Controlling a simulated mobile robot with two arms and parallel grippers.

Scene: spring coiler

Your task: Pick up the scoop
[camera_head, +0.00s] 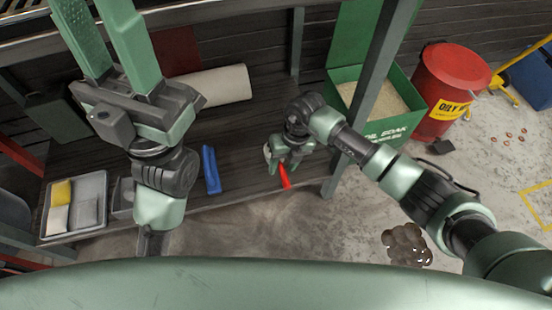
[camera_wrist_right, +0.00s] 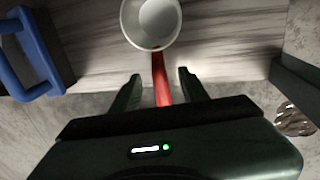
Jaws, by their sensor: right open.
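The scoop has a red handle (camera_head: 284,177) and a pale round cup (camera_head: 267,153), partly hidden behind my right gripper in the head view. It lies on the dark wooden shelf. In the right wrist view the scoop's cup (camera_wrist_right: 150,22) is at the top, with the handle running down from it. My right gripper (camera_wrist_right: 160,84) is open, with one finger on each side of the red handle and gaps visible. It is at the scoop in the head view (camera_head: 284,166). My left gripper (camera_head: 97,25) is open and empty, far left, its fingers pointing up the picture.
A blue-handled tool (camera_head: 211,170) lies left of the scoop. A grey tray (camera_head: 90,181) with sponges or cloths is further left. A green post (camera_head: 368,88) stands close to my right arm. A green bin (camera_head: 402,84) and red drum (camera_head: 440,82) stand right.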

